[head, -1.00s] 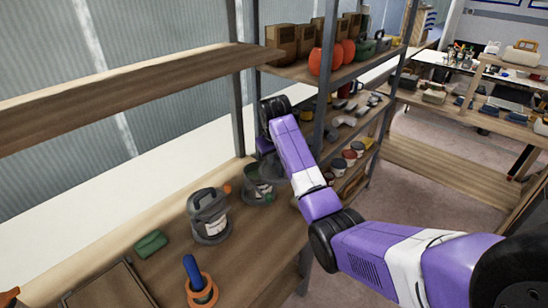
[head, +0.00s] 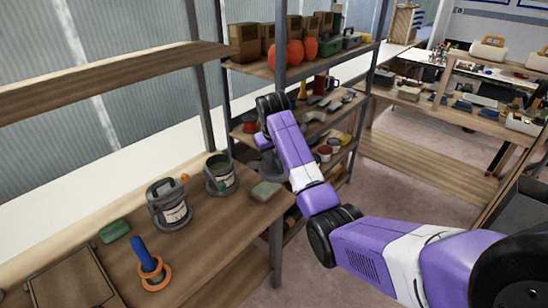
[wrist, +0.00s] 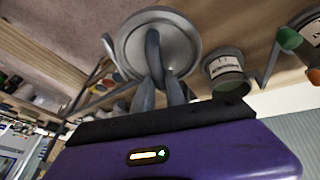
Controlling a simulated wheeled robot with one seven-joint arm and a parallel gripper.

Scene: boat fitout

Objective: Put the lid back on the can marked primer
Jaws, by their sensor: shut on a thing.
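My gripper (wrist: 155,72) is shut on the handle of a round grey lid (wrist: 178,42), which it holds in the air. In the head view the lid (head: 271,166) is partly hidden by my arm, above and near the bench's right end. An open can (head: 220,176) with a pale label stands on the bench to the left of the lid. It seems to be the labelled can beside the lid in the wrist view (wrist: 226,72). Another grey can (head: 170,206), with a handled lid on it, stands further left. I cannot read the labels for sure.
A metal post and loaded shelves (head: 245,68) stand close behind my arm.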

